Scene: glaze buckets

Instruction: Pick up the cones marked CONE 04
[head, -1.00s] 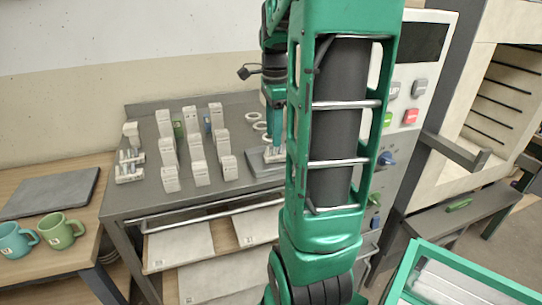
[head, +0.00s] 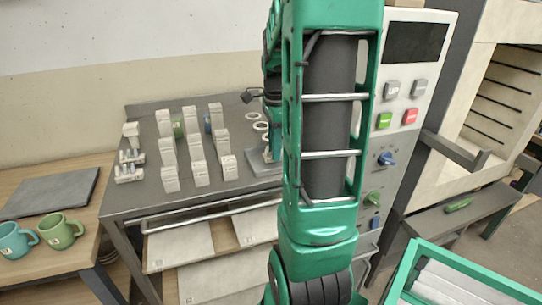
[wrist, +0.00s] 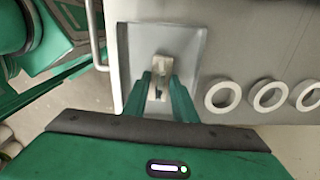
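Several pale upright pieces with small labels, which look like the cones, stand in rows on the grey metal table (head: 240,108); one is the front piece (head: 200,173). Their markings are too small to read. A grey tray (head: 256,163) lies at the table's right side, and it also shows in the wrist view (wrist: 192,45). A pale piece (wrist: 159,66) stands on the tray at my gripper (wrist: 161,80). The green fingers are apart on either side of it, with a gap visible between them. My arm hides most of the gripper in the head view.
White rings (wrist: 222,96) lie beside the tray. A small rack with pale pieces (head: 129,172) is at the table's left. A control panel (head: 412,85) rises close on the right. Mugs (head: 62,230) and a grey slab (head: 50,193) occupy the wooden table at left.

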